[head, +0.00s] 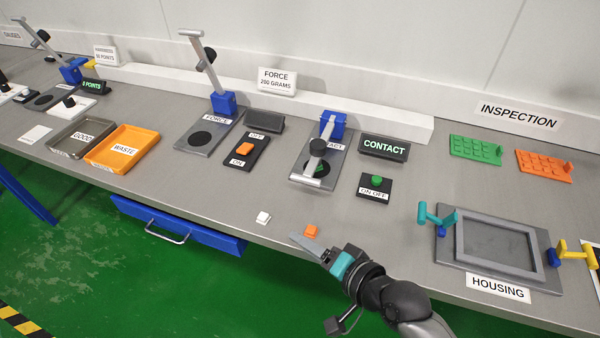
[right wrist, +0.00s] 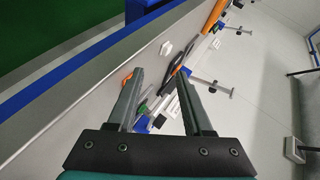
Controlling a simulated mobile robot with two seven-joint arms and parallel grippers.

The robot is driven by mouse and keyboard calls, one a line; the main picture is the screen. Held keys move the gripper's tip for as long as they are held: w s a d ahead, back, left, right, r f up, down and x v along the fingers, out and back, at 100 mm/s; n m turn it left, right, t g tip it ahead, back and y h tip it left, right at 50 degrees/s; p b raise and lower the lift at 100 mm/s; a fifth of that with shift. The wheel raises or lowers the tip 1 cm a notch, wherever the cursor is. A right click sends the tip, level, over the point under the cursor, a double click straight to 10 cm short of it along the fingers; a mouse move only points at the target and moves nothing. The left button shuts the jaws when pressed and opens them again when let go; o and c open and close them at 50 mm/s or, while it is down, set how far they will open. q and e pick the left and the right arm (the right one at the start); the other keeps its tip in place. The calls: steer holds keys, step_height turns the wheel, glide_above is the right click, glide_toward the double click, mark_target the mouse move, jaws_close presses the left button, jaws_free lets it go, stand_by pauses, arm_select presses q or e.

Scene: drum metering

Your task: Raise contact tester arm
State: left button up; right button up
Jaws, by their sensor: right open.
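The contact tester (head: 298,178) stands mid-bench in the head view, a grey base plate with a blue hinge block (head: 338,118) at its back. Its grey arm (head: 327,129) is lowered forward over the plate, with the dark plunger (head: 318,147) above the round black pad. Something green shows on the pad, partly hidden by the arm. My right gripper (head: 308,242) is open and empty near the bench's front edge, in front of the tester and apart from it. Its two fingers also show spread in the right wrist view (right wrist: 158,80). My left gripper is not in view.
An orange block (head: 311,230) lies beside my right fingertips and a white block (head: 263,217) lies to the left. A green-button switch box (head: 375,190) and a lit CONTACT display (head: 384,147) stand right of the tester. The force tester (head: 200,140), arm raised, stands left.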

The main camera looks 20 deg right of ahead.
mark_target(305, 178)
steer(key=w+d+m+t+h, duration=0.1)
steer(key=d+m, duration=0.1)
steer(key=m, duration=0.1)
steer(key=w+d+r+m+t, duration=0.1)
steer(key=w+d+m+t, duration=0.1)
steer(key=m, duration=0.1)
steer(key=w+d+r+m+t+h, duration=0.1)
steer(key=d+m, duration=0.1)
steer(key=shift+w+d+m+h, duration=0.15)
steer(key=shift+d+m+h, duration=0.15)
steer(key=shift+d+m, duration=0.1)
steer(key=b+x, duration=0.1)
steer(key=x, duration=1.4)
steer(key=shift+w+r+b, duration=0.15)
steer(key=shift+r+b, duration=0.05)
steer(key=shift+b, duration=0.2)
steer(key=shift+c, duration=0.4)
jaws_close()
steer(key=shift+f, duration=0.1)
steer(key=shift+f, duration=0.2)
